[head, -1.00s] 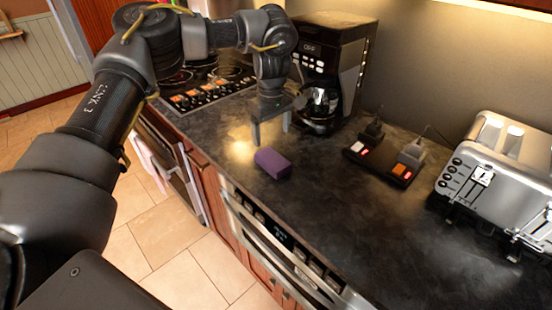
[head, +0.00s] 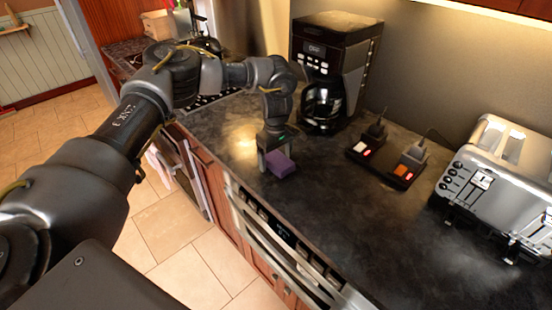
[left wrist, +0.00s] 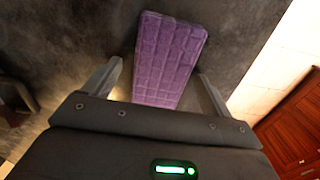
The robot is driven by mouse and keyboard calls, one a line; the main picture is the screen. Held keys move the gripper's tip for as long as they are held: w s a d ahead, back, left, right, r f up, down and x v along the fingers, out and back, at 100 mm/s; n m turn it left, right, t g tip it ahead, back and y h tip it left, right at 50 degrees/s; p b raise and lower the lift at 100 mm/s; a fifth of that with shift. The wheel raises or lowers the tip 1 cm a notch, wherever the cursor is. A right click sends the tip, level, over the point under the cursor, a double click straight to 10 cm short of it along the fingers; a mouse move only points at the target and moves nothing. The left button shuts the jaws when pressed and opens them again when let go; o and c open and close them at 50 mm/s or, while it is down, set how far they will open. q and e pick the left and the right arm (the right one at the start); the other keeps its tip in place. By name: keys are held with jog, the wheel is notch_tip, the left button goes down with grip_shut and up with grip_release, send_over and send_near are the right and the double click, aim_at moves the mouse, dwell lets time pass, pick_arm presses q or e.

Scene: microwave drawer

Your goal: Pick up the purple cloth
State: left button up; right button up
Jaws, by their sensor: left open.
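The purple cloth (head: 281,164) is a small folded block lying on the dark countertop. My left gripper (head: 275,160) is right over it and partly covers it in the head view. In the left wrist view the cloth (left wrist: 168,58) shows a quilted top, and its near end lies between the two fingers of the left gripper (left wrist: 160,85). The fingers stand apart on either side, with a clear gap on the left side and a smaller one on the right. My right gripper is not in view.
A coffee maker (head: 335,65) stands behind the cloth. A power strip (head: 384,162) with plugs and a silver toaster (head: 500,180) are to the right. The counter's front edge, above a built-in appliance (head: 265,235), is close to the cloth. The counter in front of the toaster is clear.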

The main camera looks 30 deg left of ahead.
aim_at(275, 159)
pick_arm(q)
jog(key=c, duration=1.1)
jog(key=shift+o, duration=0.2)
jog(key=shift+r+b, duration=0.5)
jog(key=r, duration=0.1)
jog(key=r+b, duration=0.1)
jog(key=shift+s+r, duration=0.35)
jog(key=s+r+b, duration=0.2)
jog(key=s+r, duration=0.7)
jog(key=s, duration=0.4)
jog(key=shift+s+a+r, duration=0.15)
jog(key=shift+s+a, duration=0.05)
jog(key=shift+a, duration=0.05)
